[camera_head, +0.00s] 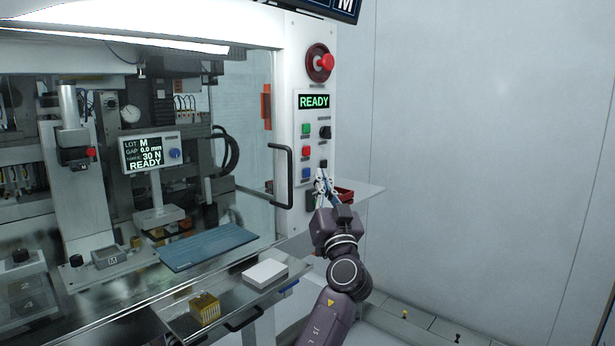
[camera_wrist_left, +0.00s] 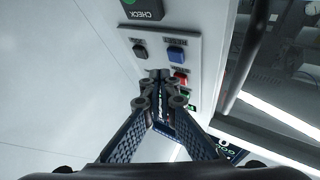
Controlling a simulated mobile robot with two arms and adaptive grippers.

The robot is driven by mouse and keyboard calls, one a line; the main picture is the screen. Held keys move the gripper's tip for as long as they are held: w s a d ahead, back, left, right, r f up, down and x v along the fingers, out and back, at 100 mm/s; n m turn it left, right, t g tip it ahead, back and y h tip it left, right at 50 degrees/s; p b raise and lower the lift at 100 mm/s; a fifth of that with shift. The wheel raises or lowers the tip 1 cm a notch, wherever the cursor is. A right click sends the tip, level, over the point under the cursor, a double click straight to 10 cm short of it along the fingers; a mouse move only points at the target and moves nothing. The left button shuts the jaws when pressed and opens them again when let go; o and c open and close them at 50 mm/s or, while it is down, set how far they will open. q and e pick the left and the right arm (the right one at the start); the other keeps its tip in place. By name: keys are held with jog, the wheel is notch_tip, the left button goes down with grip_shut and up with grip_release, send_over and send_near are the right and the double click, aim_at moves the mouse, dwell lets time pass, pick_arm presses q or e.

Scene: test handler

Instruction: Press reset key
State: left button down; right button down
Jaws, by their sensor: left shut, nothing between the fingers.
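A white control panel (camera_head: 315,140) on the machine's right post carries a green button (camera_head: 306,129), a black knob (camera_head: 325,132), a red button (camera_head: 306,157), a blue button (camera_head: 306,174) and a black button (camera_head: 324,163). My left gripper (camera_head: 321,174) is shut and empty in front of the panel's lower right. In the left wrist view, its fingertips (camera_wrist_left: 160,76) appear beside the red button (camera_wrist_left: 180,77), below the blue button (camera_wrist_left: 176,54) and a black button (camera_wrist_left: 140,51). Contact cannot be told.
The panel display (camera_head: 314,102) reads READY. A red emergency button (camera_head: 325,63) sits above it. A black door handle (camera_head: 283,176) stands out left of the panel. The right side is bare wall.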

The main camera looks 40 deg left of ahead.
pick_arm(q)
jog(key=d+b, duration=0.1)
jog(key=d, duration=0.3)
jog(key=shift+s, duration=0.15)
dwell(0.7)
